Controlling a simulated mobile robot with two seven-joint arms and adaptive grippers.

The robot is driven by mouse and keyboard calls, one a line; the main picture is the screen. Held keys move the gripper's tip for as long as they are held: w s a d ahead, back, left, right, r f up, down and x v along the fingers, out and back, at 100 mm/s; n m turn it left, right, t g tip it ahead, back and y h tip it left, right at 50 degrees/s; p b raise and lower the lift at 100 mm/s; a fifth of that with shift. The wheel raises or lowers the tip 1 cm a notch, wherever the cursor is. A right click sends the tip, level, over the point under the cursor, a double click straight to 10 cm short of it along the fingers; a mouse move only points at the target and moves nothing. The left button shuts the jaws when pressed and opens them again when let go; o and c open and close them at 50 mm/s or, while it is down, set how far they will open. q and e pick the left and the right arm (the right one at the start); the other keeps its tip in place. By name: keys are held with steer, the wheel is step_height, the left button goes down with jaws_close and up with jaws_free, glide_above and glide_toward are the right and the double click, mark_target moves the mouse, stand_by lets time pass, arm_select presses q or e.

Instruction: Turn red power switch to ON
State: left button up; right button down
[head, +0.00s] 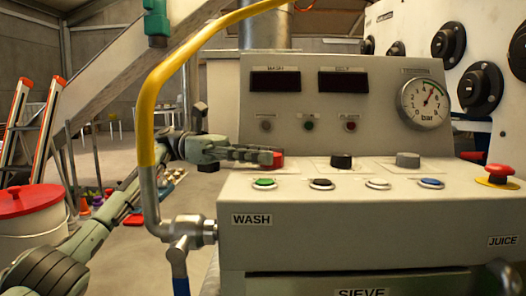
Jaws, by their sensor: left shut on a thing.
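The red power switch (278,161) is a small red knob at the left end of the row of knobs on the top ledge of the grey control panel (330,210). My left gripper (268,156) reaches in from the left, with its fingers lying level along the ledge. It is shut on the red switch. The fingers cover the left part of the knob, and its pointer and label cannot be read. My right gripper is not in view.
A black knob (341,161) and a grey knob (407,160) stand to the right on the ledge. Several push buttons line the front edge. A red emergency stop (496,173) is at the right. A yellow hose (147,110) curves in front of my left arm.

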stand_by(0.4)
arm_select(q)
steer(key=o, duration=1.2)
steer(key=shift+c, duration=0.2)
step_height(320, 180, up, 10)
